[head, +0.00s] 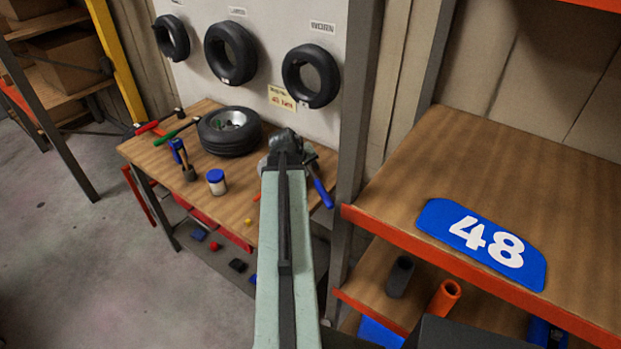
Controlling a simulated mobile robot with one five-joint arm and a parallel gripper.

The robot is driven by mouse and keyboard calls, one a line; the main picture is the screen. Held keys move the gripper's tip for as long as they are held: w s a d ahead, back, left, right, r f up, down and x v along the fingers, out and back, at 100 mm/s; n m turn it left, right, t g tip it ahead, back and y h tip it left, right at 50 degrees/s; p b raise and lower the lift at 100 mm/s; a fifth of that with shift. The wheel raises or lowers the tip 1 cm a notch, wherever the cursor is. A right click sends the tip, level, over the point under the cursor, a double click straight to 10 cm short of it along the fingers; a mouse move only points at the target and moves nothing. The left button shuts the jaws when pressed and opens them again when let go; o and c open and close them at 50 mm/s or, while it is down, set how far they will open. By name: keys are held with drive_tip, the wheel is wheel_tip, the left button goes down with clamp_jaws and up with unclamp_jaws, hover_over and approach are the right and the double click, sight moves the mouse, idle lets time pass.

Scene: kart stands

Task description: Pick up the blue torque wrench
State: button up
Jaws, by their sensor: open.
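A tool with a blue handle (322,190), which looks like the blue torque wrench, lies at the right end of the workbench. Its handle points towards the front edge, and its upper part is partly hidden behind my arm and gripper. My gripper (286,144) is open and over the right part of the bench, just up and left of the blue handle. I cannot tell how high it is above the bench, and no object shows between its fingers.
The workbench (225,190) also holds a wheel (229,131), a blue-lidded jar (216,182), a blue-topped tool (178,151) and red and green-handled hammers. A grey post (355,130) and a shelf (480,150) with a blue 48 plate (482,243) stand right. Floor is clear at left.

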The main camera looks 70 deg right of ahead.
sight(312, 173)
drive_tip(key=shift+w+x, duration=0.2)
drive_tip(key=shift+x, duration=0.75)
drive_tip(key=b+x, duration=0.5)
drive_tip(key=shift+f, duration=0.15)
drive_tip(key=shift+r, duration=0.2)
clamp_jaws()
